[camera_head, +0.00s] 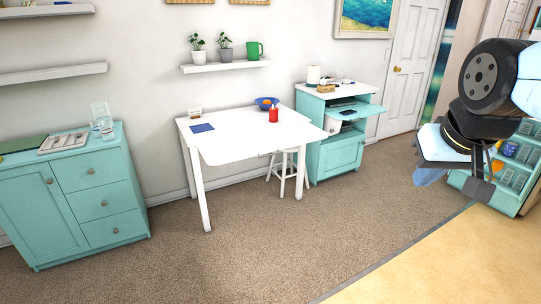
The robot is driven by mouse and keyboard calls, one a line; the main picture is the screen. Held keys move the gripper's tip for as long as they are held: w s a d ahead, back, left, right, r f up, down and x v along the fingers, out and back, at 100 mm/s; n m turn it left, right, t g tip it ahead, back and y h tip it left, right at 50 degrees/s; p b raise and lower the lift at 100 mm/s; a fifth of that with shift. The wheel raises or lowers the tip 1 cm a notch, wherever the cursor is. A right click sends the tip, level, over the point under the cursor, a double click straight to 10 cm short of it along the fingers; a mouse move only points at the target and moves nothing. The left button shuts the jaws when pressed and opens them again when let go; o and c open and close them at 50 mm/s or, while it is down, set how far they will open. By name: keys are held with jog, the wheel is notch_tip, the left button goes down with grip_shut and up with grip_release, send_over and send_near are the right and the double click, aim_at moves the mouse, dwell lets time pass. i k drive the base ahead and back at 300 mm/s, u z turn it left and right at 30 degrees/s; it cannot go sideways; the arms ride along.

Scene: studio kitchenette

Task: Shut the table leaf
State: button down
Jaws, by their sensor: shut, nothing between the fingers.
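The white table (235,115) stands against the wall in the middle of the view. Its white leaf (262,146) is up and level, reaching out into the room, with a white leg (200,190) under its left side. My gripper (478,192) is at the right edge of the view, shut and empty, pointing down. It is well apart from the table and leaf.
On the table are a blue bowl (267,102), a red cup (273,115) and a blue cloth (202,128). A white stool (285,172) is partly under the leaf. Teal cabinets stand left (75,192) and right (338,155). Carpet (290,230) in front is clear.

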aim_at(215, 153)
jog(key=u, duration=0.6)
jog(key=i, duration=1.35)
jog(key=z, duration=0.55)
jog(key=k, duration=0.95)
jog(key=z, duration=0.2)
jog(key=i, duration=0.95)
jog(key=u, duration=0.1)
